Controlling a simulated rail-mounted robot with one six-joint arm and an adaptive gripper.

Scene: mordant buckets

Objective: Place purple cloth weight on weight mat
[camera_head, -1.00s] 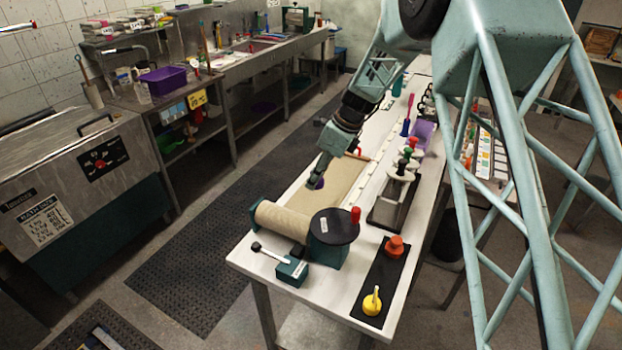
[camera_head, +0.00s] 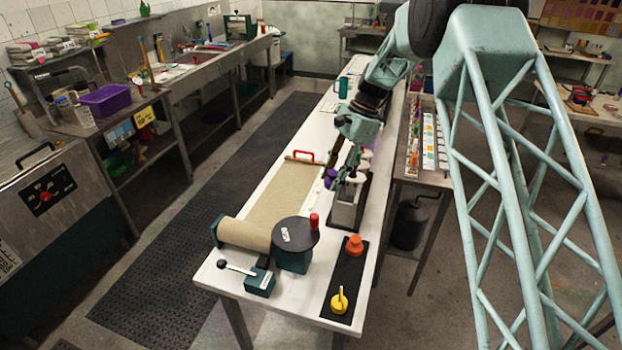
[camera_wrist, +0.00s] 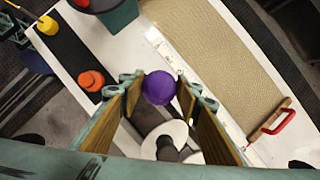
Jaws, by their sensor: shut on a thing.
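The purple cloth weight (camera_wrist: 159,88) is held between the fingertips of my gripper (camera_wrist: 160,91) in the wrist view; its underside is hidden. In the head view my gripper (camera_head: 331,178) is above the table beside the metal rack, and only a little purple shows there. The black weight mat (camera_head: 347,274) lies at the near right of the table, with an orange weight (camera_head: 354,246) at its far end and a yellow weight (camera_head: 340,300) at its near end. Bare mat shows between them. In the wrist view the mat (camera_wrist: 68,50) is at upper left, apart from my gripper.
The metal rack (camera_head: 344,216) with white discs and dark knobs stands below my gripper; a white disc (camera_wrist: 172,128) shows close under it. Beige cloth (camera_head: 275,195), a roller (camera_head: 244,235) and a round black plate (camera_head: 295,234) with red knob stand left of the mat.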

